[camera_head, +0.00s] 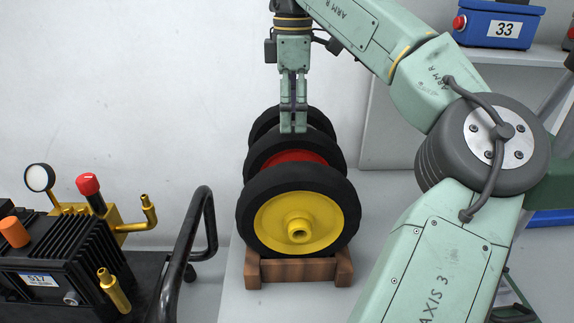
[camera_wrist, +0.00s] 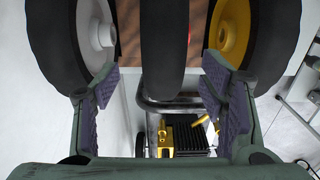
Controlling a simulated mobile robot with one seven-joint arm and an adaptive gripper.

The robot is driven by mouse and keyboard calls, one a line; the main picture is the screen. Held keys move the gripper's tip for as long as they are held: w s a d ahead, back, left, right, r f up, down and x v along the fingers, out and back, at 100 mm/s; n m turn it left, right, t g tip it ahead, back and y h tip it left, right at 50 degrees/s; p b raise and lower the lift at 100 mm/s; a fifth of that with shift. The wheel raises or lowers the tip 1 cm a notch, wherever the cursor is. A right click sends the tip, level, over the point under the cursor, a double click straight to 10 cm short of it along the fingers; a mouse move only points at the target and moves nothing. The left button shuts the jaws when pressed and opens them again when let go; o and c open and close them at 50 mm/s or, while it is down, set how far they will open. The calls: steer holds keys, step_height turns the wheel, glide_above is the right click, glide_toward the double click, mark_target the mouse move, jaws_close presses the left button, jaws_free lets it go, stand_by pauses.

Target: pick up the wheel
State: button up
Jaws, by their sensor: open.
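Three black-tyred wheels stand upright in a row on a wooden rack (camera_head: 300,270). The front wheel (camera_head: 300,222) has a yellow hub, the middle wheel (camera_head: 262,160) shows red, and the rear wheel (camera_head: 268,120) is mostly hidden. My gripper (camera_head: 293,130) points down from above at the top of the middle wheel. In the wrist view, the open gripper (camera_wrist: 160,82) has the middle tyre (camera_wrist: 163,40) edge-on between its padded fingers, with gaps visible on both sides. The white-hubbed wheel (camera_wrist: 97,28) is on the left and the yellow-hubbed wheel (camera_wrist: 232,30) on the right.
The neighbouring wheels leave narrow room around the fingers. A cart with a black pump (camera_head: 70,265) and a dark handle (camera_head: 190,245) stands at left. A white wall is behind. A blue box marked 33 (camera_head: 497,25) sits on a shelf at upper right.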

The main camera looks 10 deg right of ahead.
mark_target(294, 128)
steer(key=f, duration=0.4)
steer(key=shift+s+d, duration=0.1)
steer(key=shift+s, duration=0.15)
steer(key=shift+d+f+p, duration=0.2)
steer(key=shift+f+p, duration=1.1)
steer(key=shift+f, duration=1.65)
steer(key=shift+c, duration=0.4)
jaws_close()
steer(key=shift+r, duration=0.1)
